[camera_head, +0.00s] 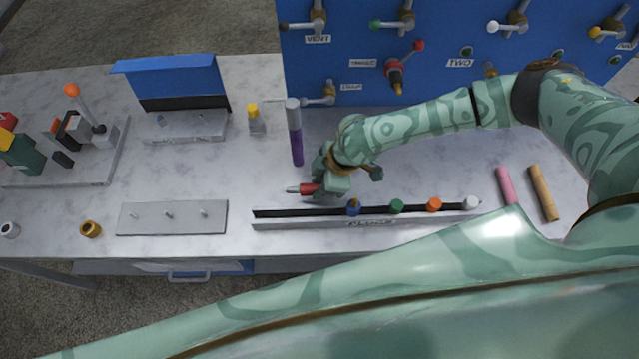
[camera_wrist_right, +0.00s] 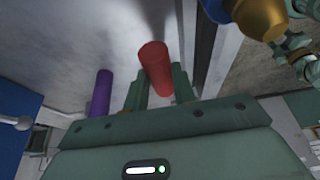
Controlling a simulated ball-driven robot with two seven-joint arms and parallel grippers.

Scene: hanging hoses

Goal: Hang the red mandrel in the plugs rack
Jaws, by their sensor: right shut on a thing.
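The red mandrel (camera_head: 307,189) has a pale tip that points left in the head view. My right gripper (camera_head: 324,185) is shut on it and holds it just behind the left end of the plugs rack. In the right wrist view the red cylinder (camera_wrist_right: 154,66) shows between the fingers of my right gripper (camera_wrist_right: 160,92). The plugs rack (camera_head: 300,222) is a long grey rail with a dark slot, holding blue, green, orange and white plugs. Its left part is empty. My left gripper is not in view.
A grey plate with pegs (camera_head: 150,218) lies left of the rack. Pink (camera_head: 506,186) and tan (camera_head: 543,192) rods lie right. A blue panel (camera_head: 350,60) rises behind.

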